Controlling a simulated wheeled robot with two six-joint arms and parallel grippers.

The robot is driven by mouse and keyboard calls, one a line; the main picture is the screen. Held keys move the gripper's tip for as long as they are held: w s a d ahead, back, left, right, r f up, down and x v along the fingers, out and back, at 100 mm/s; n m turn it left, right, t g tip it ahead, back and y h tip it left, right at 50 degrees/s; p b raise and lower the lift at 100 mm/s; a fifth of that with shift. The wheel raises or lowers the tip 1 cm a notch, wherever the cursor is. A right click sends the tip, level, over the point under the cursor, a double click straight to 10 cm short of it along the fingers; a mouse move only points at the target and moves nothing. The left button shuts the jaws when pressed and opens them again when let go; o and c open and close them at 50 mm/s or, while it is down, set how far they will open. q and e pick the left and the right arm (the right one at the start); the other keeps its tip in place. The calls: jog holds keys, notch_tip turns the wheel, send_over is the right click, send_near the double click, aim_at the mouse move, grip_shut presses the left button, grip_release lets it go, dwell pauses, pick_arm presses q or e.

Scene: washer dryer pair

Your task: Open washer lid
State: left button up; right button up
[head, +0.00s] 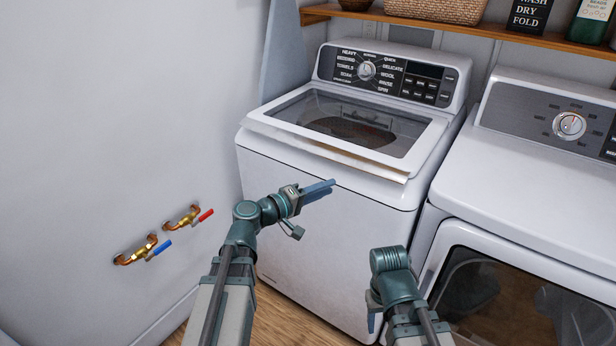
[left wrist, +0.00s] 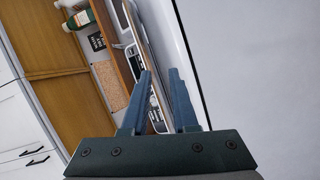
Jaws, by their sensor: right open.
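The washer (head: 330,225) stands at the centre of the head view. Its lid (head: 350,115), with a dark glass window, lies down over the tub and looks shut or nearly so. The lid's front lip (head: 325,151) sticks out over the front panel. My left gripper (head: 326,188) is in front of the washer, below the lip, and does not seem to touch it. The left wrist view shows its two blue fingers (left wrist: 160,72) apart with nothing gripped between them. My right gripper (head: 373,318) is low, in front of the washer's lower right, mostly hidden by its own arm.
A dryer (head: 540,200) stands close on the right. A wooden shelf (head: 480,36) with a basket (head: 435,10) runs above both machines. Two water valves (head: 160,240) stick out from the left wall. There is free room between the left wall and washer front.

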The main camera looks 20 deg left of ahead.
aim_at(308, 149)
pick_arm(q)
jog(key=w+a+f+n+t+y+b, duration=0.15)
jog(key=a+n+t+y+b, duration=0.35)
jog(key=a, duration=0.8)
jog(key=shift+n+t+h, duration=0.4)
jog(key=shift+n+h, duration=0.2)
jog(key=shift+n, duration=0.2)
jog(key=p+x, duration=0.2)
jog(key=x, duration=1.2)
jog(key=shift+w+r+p, duration=0.15)
jog(key=shift+w+p, duration=0.05)
jog(key=shift+p, duration=0.2)
pick_arm(e)
notch_tip(308, 149, down, 4)
jog(key=shift+f, duration=0.15)
pick_arm(q)
jog(key=shift+c, duration=0.4)
grip_shut()
